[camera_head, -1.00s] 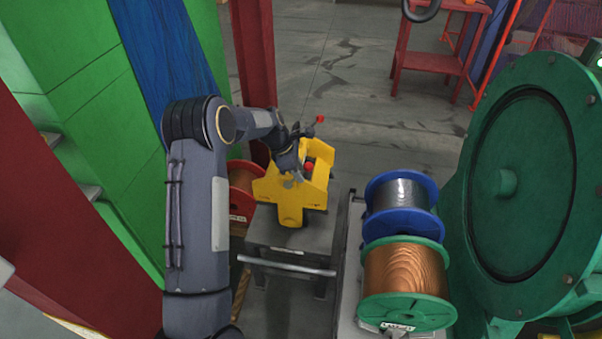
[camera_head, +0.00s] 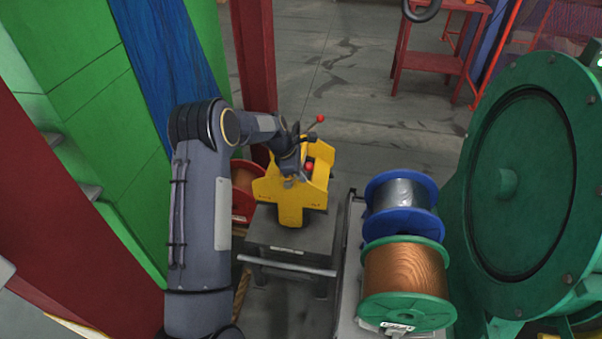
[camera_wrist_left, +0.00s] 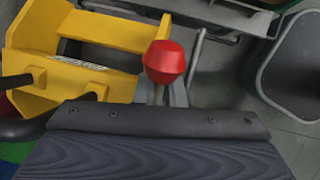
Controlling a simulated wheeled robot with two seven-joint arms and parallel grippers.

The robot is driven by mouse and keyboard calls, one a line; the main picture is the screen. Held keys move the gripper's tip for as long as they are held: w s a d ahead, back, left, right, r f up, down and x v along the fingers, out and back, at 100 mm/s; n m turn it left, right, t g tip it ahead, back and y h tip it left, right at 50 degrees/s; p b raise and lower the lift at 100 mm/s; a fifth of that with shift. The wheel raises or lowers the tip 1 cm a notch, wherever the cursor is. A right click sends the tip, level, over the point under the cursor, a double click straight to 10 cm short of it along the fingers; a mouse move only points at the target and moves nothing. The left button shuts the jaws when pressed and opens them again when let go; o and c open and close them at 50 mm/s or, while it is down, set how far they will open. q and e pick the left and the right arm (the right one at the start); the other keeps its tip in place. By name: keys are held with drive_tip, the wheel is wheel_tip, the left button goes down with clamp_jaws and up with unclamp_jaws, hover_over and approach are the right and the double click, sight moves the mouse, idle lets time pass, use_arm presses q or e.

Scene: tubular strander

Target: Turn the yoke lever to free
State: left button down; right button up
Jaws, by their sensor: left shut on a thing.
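The yellow yoke (camera_head: 290,205) stands on a grey stand in the middle of the head view, and part of it shows at the left in the left wrist view (camera_wrist_left: 105,30). A red knob (camera_head: 309,167) sits at its middle, and another red knob (camera_head: 320,118) tops a thin rod behind my gripper. My left gripper (camera_head: 291,172) is over the yoke, shut on what appears to be the yoke lever; its grip is largely hidden. In the left wrist view a red knob (camera_wrist_left: 165,62) stands just beyond the dark gripper edge. My right gripper is out of view.
The grey stand (camera_head: 290,238) bears the yoke. A blue spool (camera_head: 400,225) and a copper-wound green spool (camera_head: 405,275) stand to its right, beside a large green disc (camera_head: 520,190). A red post (camera_head: 254,55) and green panels (camera_head: 80,90) close in the left.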

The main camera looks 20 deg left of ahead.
use_arm(q)
drive_tip(key=h, duration=0.1)
drive_tip(key=a+h+b, duration=0.1)
drive_tip(key=a+t+h+b, duration=0.1)
drive_tip(key=shift+s+a+r+h, duration=0.25)
drive_tip(key=shift+r+h, duration=0.15)
drive_tip(key=s+a+n+t+h+b, duration=0.1)
drive_tip(key=a+t+h+b, duration=0.2)
drive_tip(key=a+h+b, duration=0.3)
drive_tip(key=shift+s+f+t+h+b, duration=0.4)
drive_tip(key=shift+h+b, duration=0.55)
drive_tip(key=shift+h, duration=0.75)
drive_tip(key=shift+n, duration=0.3)
drive_tip(key=c, duration=1.5)
unclamp_jaws()
